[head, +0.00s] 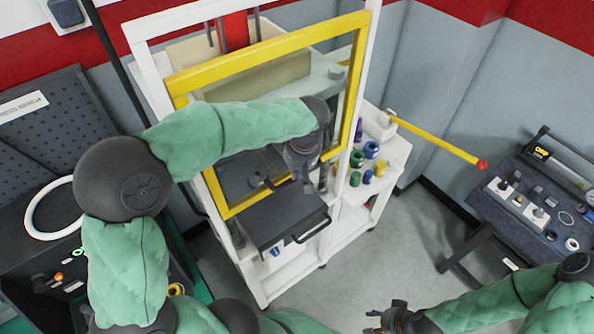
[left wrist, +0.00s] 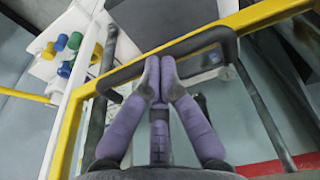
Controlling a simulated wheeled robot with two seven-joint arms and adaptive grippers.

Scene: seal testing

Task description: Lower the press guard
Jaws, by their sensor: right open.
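The press guard is a clear panel in a yellow frame (head: 357,62) on a white press stand (head: 147,72). Its yellow frame also crosses the left wrist view (left wrist: 66,130). My left gripper (head: 306,182) is at the guard's lower right part in the head view. In the left wrist view its purple fingers (left wrist: 160,62) are together, with their tips overlapping a dark handle bar (left wrist: 205,40) beside the frame. They seem to touch the bar; I cannot see them wrapped around it. My right gripper (head: 392,318) is open and empty, low over the floor, away from the press.
A dark tray with a handle (head: 275,222) juts out below the guard. A white side shelf (head: 392,158) carries several small coloured parts. A yellow lever with a red tip (head: 440,140) sticks out to its right. A dark bench (head: 490,220) stands at the right; the floor between is clear.

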